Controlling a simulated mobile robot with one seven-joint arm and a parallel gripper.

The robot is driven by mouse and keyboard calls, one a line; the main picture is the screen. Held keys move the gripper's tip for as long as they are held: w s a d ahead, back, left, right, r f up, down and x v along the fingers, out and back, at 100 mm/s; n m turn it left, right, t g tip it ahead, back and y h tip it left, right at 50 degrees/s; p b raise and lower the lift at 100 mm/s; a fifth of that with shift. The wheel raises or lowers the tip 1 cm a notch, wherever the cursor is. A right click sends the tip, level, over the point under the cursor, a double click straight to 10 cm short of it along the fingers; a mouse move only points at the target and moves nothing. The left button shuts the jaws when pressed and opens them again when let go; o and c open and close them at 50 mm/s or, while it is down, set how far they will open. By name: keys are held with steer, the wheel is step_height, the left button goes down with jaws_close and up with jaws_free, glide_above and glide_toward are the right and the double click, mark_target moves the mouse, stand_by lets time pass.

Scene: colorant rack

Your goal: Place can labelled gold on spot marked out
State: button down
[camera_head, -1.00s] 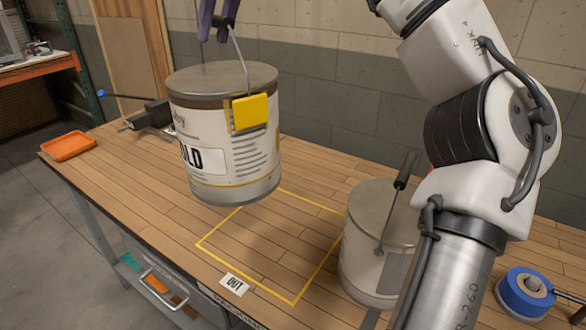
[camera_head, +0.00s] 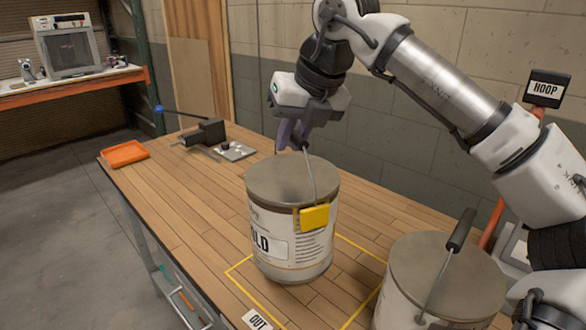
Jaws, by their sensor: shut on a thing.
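The gold can (camera_head: 290,225) is a large pale can with a grey lid. Its label shows "LD", the rest turned out of sight, and a yellow tag hangs on its right side. My gripper (camera_head: 293,140) is shut on the can's wire handle at the top of the lid. The can is upright over the back left part of the yellow outlined square (camera_head: 236,270). I cannot tell whether its base touches the bench. The "OUT" card (camera_head: 257,319) lies at the square's front edge.
A second can (camera_head: 440,275) with a raised handle stands just right of the square.

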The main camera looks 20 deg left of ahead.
mark_target(289, 173)
steer(key=shift+f, duration=3.1)
steer(key=c, duration=1.4)
jaws_free()
steer(key=v, duration=1.2)
steer(key=shift+b, duration=0.3)
steer(key=shift+s, duration=0.1)
